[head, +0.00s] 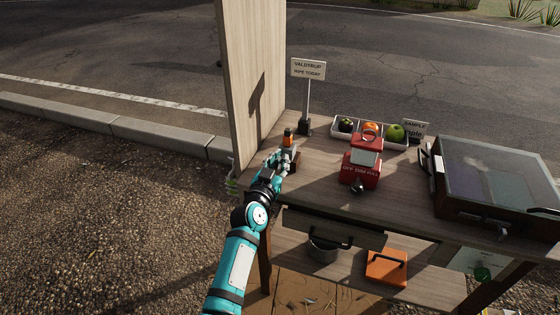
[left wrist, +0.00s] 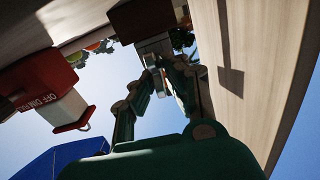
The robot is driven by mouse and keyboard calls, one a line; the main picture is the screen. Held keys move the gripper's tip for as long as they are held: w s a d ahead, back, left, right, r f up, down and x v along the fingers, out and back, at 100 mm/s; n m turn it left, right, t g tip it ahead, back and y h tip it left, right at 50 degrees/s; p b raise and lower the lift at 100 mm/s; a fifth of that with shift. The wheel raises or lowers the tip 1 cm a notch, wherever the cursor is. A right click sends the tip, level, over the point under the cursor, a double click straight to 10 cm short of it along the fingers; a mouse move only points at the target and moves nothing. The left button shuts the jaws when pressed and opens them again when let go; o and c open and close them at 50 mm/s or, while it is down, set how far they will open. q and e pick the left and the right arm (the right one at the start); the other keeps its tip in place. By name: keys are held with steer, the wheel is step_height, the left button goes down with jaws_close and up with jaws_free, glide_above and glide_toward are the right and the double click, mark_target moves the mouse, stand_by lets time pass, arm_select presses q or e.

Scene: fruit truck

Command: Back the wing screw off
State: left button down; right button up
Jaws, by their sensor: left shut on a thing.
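My left gripper (head: 287,161) reaches in from the left to a small dark brown fixture (head: 294,157) with an orange-topped part (head: 288,136), at the left end of the counter by the tall wooden panel. The gripper is shut on a small grey piece, which I take to be the wing screw. In the left wrist view the fingers of the left gripper (left wrist: 166,66) close around this grey piece (left wrist: 155,44), below a dark red-brown block (left wrist: 136,18). The fingers hide much of the screw, and its wings cannot be made out. My right gripper is not in view.
The wooden panel (head: 252,80) rises close beside the gripper. A sign on a post (head: 308,70), a fruit tray (head: 366,139), a red lamp box (head: 361,174) and a glass-lidded case (head: 495,180) stand on the counter (head: 325,165). A pot (head: 323,250) and an orange box (head: 386,268) sit below.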

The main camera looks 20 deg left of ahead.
arm_select(q)
steer(key=shift+n, duration=0.3)
steer(key=n+p, duration=0.1)
steer(key=n, duration=0.2)
steer(key=shift+a, duration=0.2)
steer(key=n, duration=0.3)
steer(key=shift+a+f+n+p, duration=0.1)
steer(key=shift+n+p, duration=0.2)
steer(key=shift+p, duration=0.05)
steer(key=n, duration=0.5)
steer(key=shift+a+f, duration=0.2)
steer(key=shift+f+n, duration=0.1)
steer(key=shift+n, duration=1.2)
